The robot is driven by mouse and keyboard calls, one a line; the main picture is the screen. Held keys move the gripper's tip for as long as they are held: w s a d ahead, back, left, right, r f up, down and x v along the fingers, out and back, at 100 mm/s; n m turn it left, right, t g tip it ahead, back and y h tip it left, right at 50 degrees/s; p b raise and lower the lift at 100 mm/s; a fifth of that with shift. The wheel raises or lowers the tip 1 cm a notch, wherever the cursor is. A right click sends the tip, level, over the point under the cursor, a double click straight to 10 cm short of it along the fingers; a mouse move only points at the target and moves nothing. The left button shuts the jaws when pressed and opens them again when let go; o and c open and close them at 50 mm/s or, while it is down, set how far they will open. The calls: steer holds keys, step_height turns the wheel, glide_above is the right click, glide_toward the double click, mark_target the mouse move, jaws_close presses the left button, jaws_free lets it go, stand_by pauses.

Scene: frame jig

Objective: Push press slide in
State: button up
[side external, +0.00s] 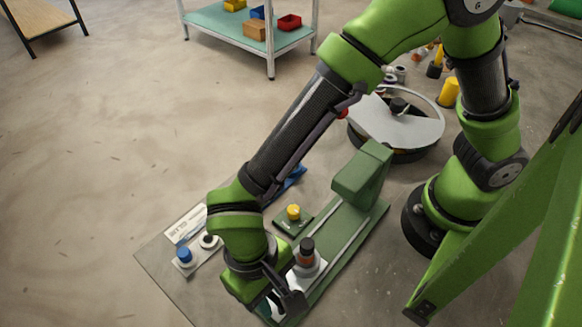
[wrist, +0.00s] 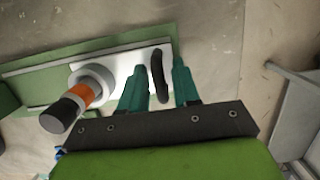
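The press slide is a white plate (wrist: 115,72) carrying a light round holder with an orange-and-black cylinder (wrist: 75,104). The cylinder also shows in the side view (side external: 306,253), upright on the slide. A dark handle bar (wrist: 158,75) stands at the slide's end. My gripper (wrist: 158,82) has its two teal fingers apart, one on each side of the handle, with narrow gaps showing; contact is not visible. In the side view my gripper (side external: 284,304) is low at the near end of the green press base, and its fingertips are partly hidden. The green press head (side external: 362,175) stands at the far end of the rails.
A yellow button (side external: 293,211) sits on a green pad left of the rails. A panel with a blue knob (side external: 184,255) lies further left. A round table (side external: 400,125) stands behind the press. The rails between cylinder and press head look clear.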

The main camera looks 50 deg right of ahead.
jaws_close()
steer(key=shift+d, duration=4.85)
steer(key=shift+w+d, duration=0.1)
steer(key=shift+d, duration=0.45)
steer(key=shift+o, duration=1)
jaws_free()
steer(key=shift+r, duration=0.1)
steer(key=shift+r, duration=3.45)
steer(key=shift+d, duration=0.1)
